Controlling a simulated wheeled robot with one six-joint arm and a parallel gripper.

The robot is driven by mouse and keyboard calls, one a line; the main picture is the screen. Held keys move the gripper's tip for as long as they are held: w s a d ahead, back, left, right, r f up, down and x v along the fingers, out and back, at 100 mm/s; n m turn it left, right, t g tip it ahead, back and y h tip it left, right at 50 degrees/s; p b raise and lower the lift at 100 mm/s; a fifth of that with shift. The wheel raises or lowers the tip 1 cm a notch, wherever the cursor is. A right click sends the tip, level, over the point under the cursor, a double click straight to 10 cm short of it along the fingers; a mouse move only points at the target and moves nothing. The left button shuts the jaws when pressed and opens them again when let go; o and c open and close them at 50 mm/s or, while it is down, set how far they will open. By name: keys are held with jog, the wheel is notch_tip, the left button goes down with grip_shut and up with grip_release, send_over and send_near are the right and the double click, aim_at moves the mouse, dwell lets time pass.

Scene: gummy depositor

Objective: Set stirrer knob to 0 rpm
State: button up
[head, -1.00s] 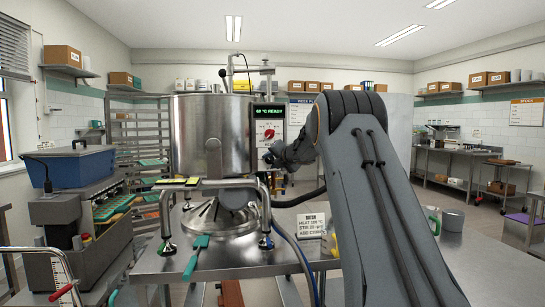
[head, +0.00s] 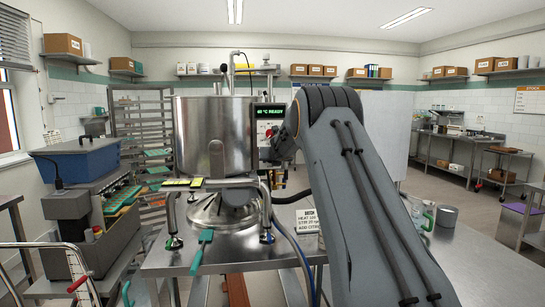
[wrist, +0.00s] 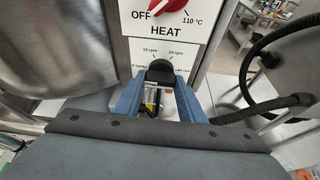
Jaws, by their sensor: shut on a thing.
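The stirrer knob (wrist: 160,72) is black and sits on the white control panel (wrist: 156,29), below the HEAT label. Its scale shows 10 rpm at upper left, 20 rpm at upper right and a partly covered rpm mark at lower left. My gripper (wrist: 160,82) is shut on this knob, one blue finger on each side. I cannot make out where the knob's pointer stands. In the head view my arm hides the knob; the panel's display (head: 269,112) reads 60 °C READY.
A red heat knob (wrist: 168,4) is just above. The steel kettle (head: 212,135) stands directly left of the panel. A dark hose (wrist: 262,105) loops on the right. A batch sign (head: 307,221) and a grey cup (head: 447,215) stand on the steel table.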

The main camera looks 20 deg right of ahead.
jog(key=shift+f+n, duration=0.15)
jog(key=shift+n, duration=0.15)
dwell(0.4)
jog(key=o, duration=1)
jog(key=shift+o, duration=0.2)
jog(key=b+v, duration=0.5)
jog(key=v, duration=0.2)
jog(key=shift+s+r, duration=0.25)
jog(key=shift+s, duration=0.05)
jog(key=shift+a, duration=0.15)
